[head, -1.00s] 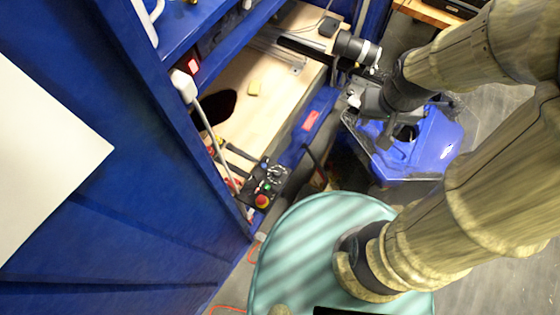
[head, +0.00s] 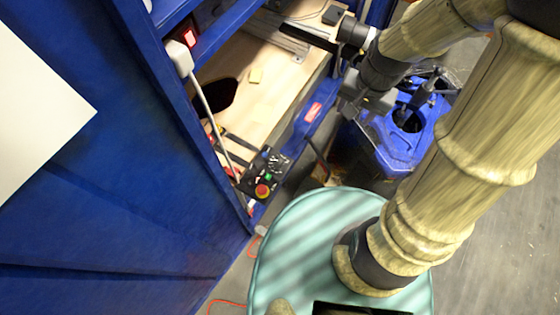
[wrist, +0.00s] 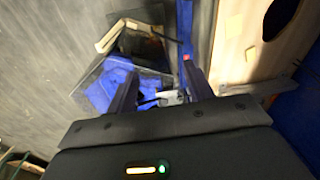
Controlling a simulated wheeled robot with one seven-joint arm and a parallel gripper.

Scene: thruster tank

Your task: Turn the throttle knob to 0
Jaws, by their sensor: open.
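A small black control box (head: 250,183) sits at the near end of the wooden bench, by the blue frame. It bears a red round button on yellow (head: 262,190), a small green button (head: 268,176) and, at its far side, a dark dial that looks like the throttle knob (head: 279,162). The knob's pointer and scale are too small to read. My gripper (head: 352,98) is beyond the box and to its right, well apart from it. In the wrist view its two fingers (wrist: 160,88) are spread with nothing held between them. The control box is not recognisable there.
A blue tub-like machine (head: 405,135) stands on the floor below my gripper. The blue frame (head: 170,200) rises close to the left of the box. A white cable (head: 212,115) runs down to the box. The wooden bench (head: 285,75) is mostly bare beyond it.

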